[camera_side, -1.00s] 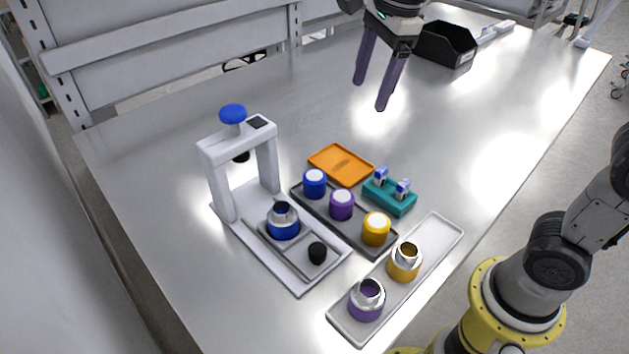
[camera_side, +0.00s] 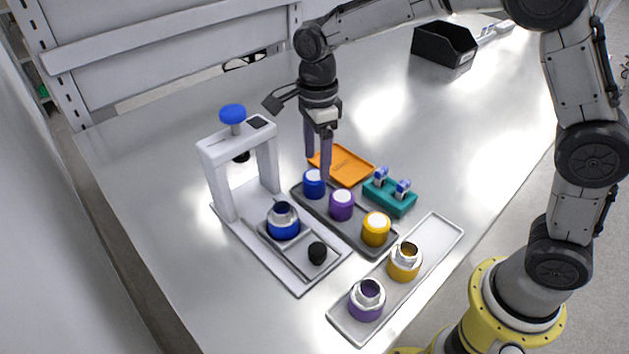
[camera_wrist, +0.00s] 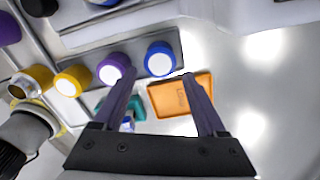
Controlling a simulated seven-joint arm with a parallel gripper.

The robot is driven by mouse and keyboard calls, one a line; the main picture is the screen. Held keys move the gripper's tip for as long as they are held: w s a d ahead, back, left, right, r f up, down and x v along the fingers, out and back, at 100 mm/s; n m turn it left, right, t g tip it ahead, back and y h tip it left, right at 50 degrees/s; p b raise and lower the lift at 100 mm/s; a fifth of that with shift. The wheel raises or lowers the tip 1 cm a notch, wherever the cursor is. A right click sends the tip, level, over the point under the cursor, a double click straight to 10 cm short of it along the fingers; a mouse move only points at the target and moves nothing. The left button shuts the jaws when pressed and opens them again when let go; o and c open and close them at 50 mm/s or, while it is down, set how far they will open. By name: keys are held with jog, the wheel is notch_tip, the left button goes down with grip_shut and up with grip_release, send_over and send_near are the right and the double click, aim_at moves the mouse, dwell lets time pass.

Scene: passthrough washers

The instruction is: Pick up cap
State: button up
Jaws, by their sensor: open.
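Three caps stand in a row on a dark grey tray (camera_side: 352,224): a blue cap (camera_side: 312,186), a purple cap (camera_side: 341,205) and a yellow cap (camera_side: 376,230), each with a pale top. My gripper (camera_side: 318,168) is open and empty, pointing down, its fingers at the blue cap's end of the tray. One finger overlaps the blue cap in the side view; I cannot tell if they touch. In the wrist view the blue cap (camera_wrist: 160,60) lies beyond and between the fingertips (camera_wrist: 158,76), and the purple cap (camera_wrist: 113,68) is by the left fingertip.
A white press (camera_side: 238,140) with a blue knob holds a blue-and-metal part (camera_side: 283,222) on its base. An orange tray (camera_side: 341,163) and a teal holder (camera_side: 389,197) lie behind the caps. A pale tray (camera_side: 437,237) holds yellow and purple metal-topped parts.

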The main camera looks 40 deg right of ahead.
aim_at(315, 175)
jog(key=shift+a+f, duration=0.15)
jog(key=shift+f, duration=1.25)
jog(key=shift+a+f, duration=0.1)
jog(key=shift+f, duration=1.3)
jog(key=c, duration=1.1)
